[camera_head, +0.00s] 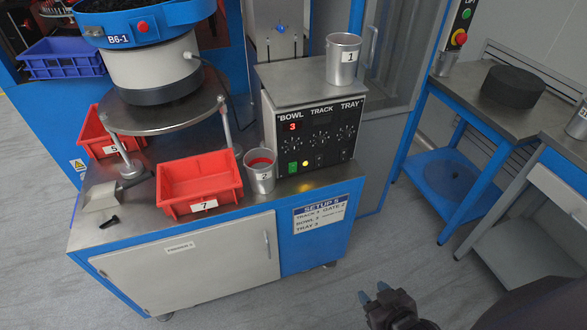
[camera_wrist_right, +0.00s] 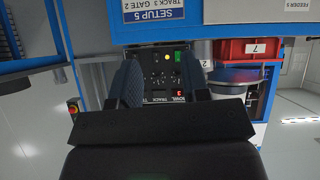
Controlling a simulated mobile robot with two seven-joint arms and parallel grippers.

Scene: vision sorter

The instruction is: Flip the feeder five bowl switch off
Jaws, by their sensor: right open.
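The feeder control box (camera_head: 318,133) stands on the steel table, its black panel marked BOWL, TRACK and TRAY above dials. A red digit 3 glows under BOWL. A green switch (camera_head: 293,168) sits at the panel's lower left, beside a glowing yellow lamp (camera_head: 306,163). The switch's rocker position is too small to tell. In the right wrist view the panel appears upside down, with the green switch (camera_wrist_right: 178,55) showing between the fingers. My right gripper (camera_head: 373,292) is open and empty, low in front of the cabinet and apart from the box. My left gripper is not in view.
A metal cup marked 2 (camera_head: 260,177) stands close to the switch's left. A red bin marked 7 (camera_head: 196,190) is beside it. A cup marked 1 (camera_head: 343,66) stands on the box. A blue-framed bench (camera_head: 462,105) is at right. The floor before the cabinet is clear.

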